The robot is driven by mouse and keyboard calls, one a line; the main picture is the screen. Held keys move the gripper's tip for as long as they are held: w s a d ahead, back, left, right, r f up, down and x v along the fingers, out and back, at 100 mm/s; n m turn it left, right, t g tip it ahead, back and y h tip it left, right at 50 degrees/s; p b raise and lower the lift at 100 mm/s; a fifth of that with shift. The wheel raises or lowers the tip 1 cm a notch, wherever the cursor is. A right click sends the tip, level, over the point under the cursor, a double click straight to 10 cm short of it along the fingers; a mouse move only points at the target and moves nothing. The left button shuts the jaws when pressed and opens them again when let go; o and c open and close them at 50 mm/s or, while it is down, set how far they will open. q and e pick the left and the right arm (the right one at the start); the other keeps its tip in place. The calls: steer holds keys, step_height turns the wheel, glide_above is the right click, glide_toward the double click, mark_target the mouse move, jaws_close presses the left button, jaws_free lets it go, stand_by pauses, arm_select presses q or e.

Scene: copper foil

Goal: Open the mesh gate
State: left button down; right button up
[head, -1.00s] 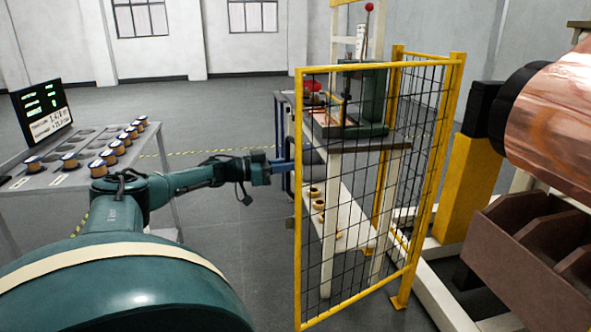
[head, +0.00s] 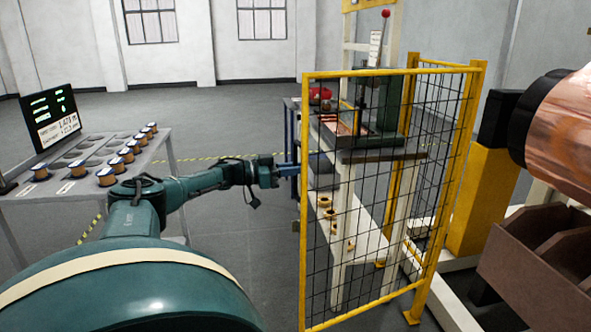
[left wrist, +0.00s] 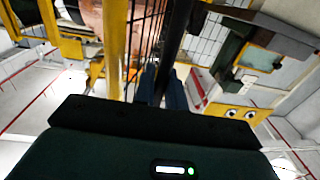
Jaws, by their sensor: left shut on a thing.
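The mesh gate (head: 303,230), a yellow frame with black wire mesh, stands at an angle in the middle right of the head view. Its near upright is at the left and its far side meets a yellow post (head: 462,150). My left gripper (head: 290,169) reaches from the left to the near upright, its blue fingers at mid-height. In the left wrist view the fingers (left wrist: 160,88) are shut around a dark upright bar (left wrist: 178,35) beside the mesh, seemingly the gate's handle; the exact contact is partly hidden. My right gripper is not in view.
Behind the gate stands a bench with a green press (head: 392,105) and several rings on a lower shelf. A table (head: 25,208) with spools and a monitor (head: 50,115) is at the left. A copper roll (head: 565,125) and brown bins (head: 545,250) are at the right. Grey floor is clear beyond.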

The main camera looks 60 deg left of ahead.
arm_select(q)
steer(key=c, duration=1.8)
jaws_free()
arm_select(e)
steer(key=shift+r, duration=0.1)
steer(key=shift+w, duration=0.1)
arm_select(q)
steer(key=shift+s, duration=0.1)
steer(key=p+v, duration=0.2)
steer(key=v, duration=1.1)
steer(key=shift+p, duration=0.35)
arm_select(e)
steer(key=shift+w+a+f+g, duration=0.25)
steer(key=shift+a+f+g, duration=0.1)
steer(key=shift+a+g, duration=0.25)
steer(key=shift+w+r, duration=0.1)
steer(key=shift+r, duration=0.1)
